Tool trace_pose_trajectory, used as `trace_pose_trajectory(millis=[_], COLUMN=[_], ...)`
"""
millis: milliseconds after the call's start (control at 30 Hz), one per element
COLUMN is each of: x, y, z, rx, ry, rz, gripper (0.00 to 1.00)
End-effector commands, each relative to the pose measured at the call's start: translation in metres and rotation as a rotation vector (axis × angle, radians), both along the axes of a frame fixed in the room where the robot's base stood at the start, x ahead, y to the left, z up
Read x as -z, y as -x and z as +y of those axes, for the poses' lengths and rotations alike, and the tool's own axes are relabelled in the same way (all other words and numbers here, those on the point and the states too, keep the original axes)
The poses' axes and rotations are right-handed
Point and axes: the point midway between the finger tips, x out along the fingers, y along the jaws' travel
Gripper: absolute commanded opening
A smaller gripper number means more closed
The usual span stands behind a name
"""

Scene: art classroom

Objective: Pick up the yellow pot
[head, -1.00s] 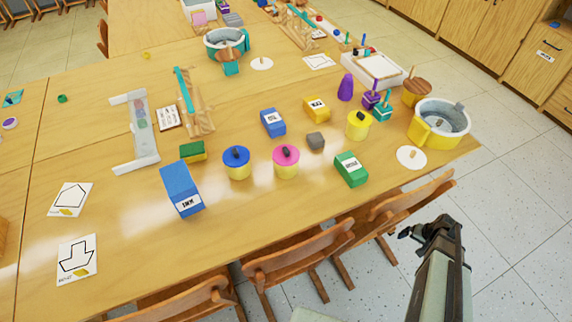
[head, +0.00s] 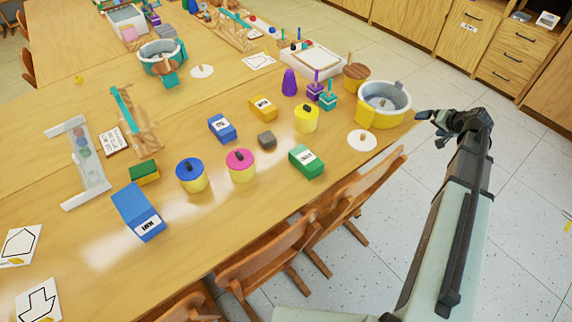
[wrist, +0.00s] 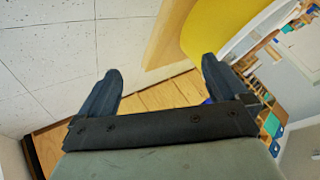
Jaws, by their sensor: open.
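The large yellow pot (head: 368,117) has a grey inside and stands at the right end of the table. A small grey thing shows inside it. My gripper (head: 421,115) is just right of the pot, near its rim height, in the head view. In the wrist view the two dark fingers of my gripper (wrist: 162,68) are spread apart with nothing between them. The pot's curved yellow wall (wrist: 213,30) fills the upper right there, beyond the right finger. I cannot tell the exact gap between finger and pot.
A white disc (head: 362,140) lies in front of the pot. A wooden-topped thing (head: 356,72) stands behind it. Small lidded yellow jars, including a pink-lidded one (head: 241,168), and boxes stand to the left. Chairs (head: 265,250) line the front edge. Open floor lies right.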

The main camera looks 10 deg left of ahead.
Motion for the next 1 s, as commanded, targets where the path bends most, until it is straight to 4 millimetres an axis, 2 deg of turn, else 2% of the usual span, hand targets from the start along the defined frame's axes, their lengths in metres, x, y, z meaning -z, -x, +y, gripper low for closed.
trace_pose_trajectory(millis=[33, 200, 300, 500, 567, 700, 833, 1000], x=[-0.023, -0.086, -0.116, -0.161, -0.172, -0.192, -0.193, -0.180], y=[0.005, 0.016, 0.025, 0.043, 0.050, 0.067, 0.079, 0.090], z=[0.016, 0.061, 0.085, 0.128, 0.142, 0.184, 0.219, 0.263], rx=[-0.015, -0.066, -0.096, -0.148, -0.163, -0.191, -0.190, -0.160], ry=[-0.027, -0.132, -0.183, -0.278, -0.312, -0.419, -0.522, -0.654], rz=[-0.012, -0.033, -0.040, -0.034, -0.025, 0.027, 0.109, 0.252], gripper=[1.00, 1.00, 1.00, 1.00, 1.00, 1.00, 1.00, 1.00])
